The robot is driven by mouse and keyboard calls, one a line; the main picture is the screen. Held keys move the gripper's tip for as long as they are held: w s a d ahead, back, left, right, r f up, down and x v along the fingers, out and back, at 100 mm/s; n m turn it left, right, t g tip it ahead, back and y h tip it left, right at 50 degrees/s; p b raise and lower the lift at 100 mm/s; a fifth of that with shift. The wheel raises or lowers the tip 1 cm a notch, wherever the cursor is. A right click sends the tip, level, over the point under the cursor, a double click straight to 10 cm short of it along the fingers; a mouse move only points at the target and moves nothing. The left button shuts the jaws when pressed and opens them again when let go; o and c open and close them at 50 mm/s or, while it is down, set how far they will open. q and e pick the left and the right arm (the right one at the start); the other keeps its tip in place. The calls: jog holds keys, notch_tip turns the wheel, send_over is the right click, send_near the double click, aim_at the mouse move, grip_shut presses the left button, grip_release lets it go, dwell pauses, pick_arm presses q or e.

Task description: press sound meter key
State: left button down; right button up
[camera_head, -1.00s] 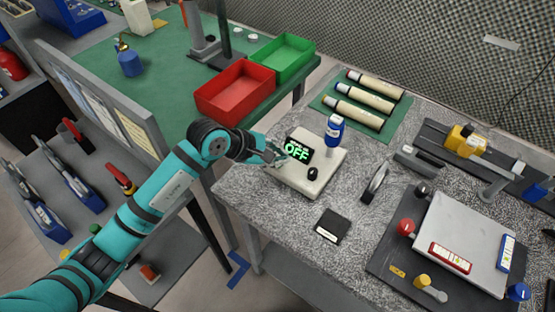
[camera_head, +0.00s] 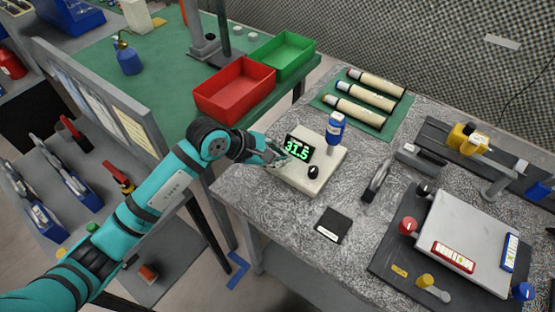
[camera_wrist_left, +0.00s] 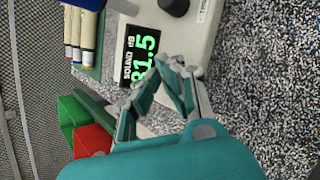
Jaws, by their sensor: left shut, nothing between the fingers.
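The sound meter (camera_head: 325,173) is a cream box on the grey speckled bench. Its black display (camera_head: 298,148) reads 31.5 in green, and it also shows in the left wrist view (camera_wrist_left: 141,50). A black knob (camera_head: 313,171) sits on its top. My left gripper (camera_head: 280,154) is shut and empty at the meter's left side, close to the display. In the left wrist view the fingertips (camera_wrist_left: 160,72) overlap the display's lower edge. The fingers hide the key, and I cannot tell whether they touch it. My right gripper is not in view.
A black square (camera_head: 331,225) lies in front. A red bin (camera_head: 235,92) and a green bin (camera_head: 283,57) stand on the green table. Several tubes (camera_head: 357,109) lie behind the meter.

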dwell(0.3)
pick_arm(q)
jog(key=shift+r, duration=0.45)
notch_tip(320, 180, up, 6)
jog(key=p, duration=0.3)
jog(key=shift+p, duration=0.3)
dwell(0.4)
